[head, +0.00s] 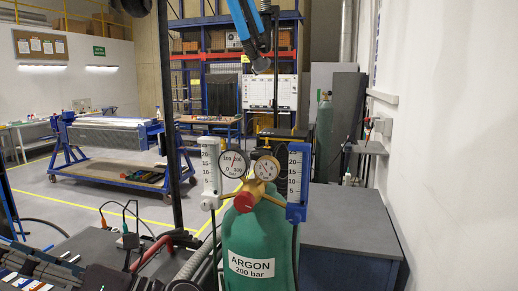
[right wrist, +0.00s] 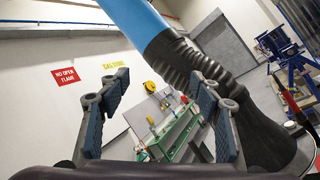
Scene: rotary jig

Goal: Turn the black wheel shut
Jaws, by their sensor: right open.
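A green argon bottle (head: 258,250) stands upright in the head view, with a brass regulator (head: 262,188) on top. The regulator carries a red knob (head: 244,202) and two round gauges, with a flow tube on either side. I cannot make out the black wheel for certain; the gauges and regulator may hide it. My right gripper (right wrist: 160,105) shows in the right wrist view with its fingers wide apart and nothing between them. It faces a wall and a distant green-framed unit, and I cannot place it against the bottle. My left gripper is not recognisable in either view.
A blue arm with black corrugated hose (right wrist: 185,60) crosses close behind the right fingers. A grey cabinet (head: 345,220) stands right of the bottle along the white wall. A dark post (head: 170,120) and cables stand left. A blue-framed table (head: 110,140) is farther off.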

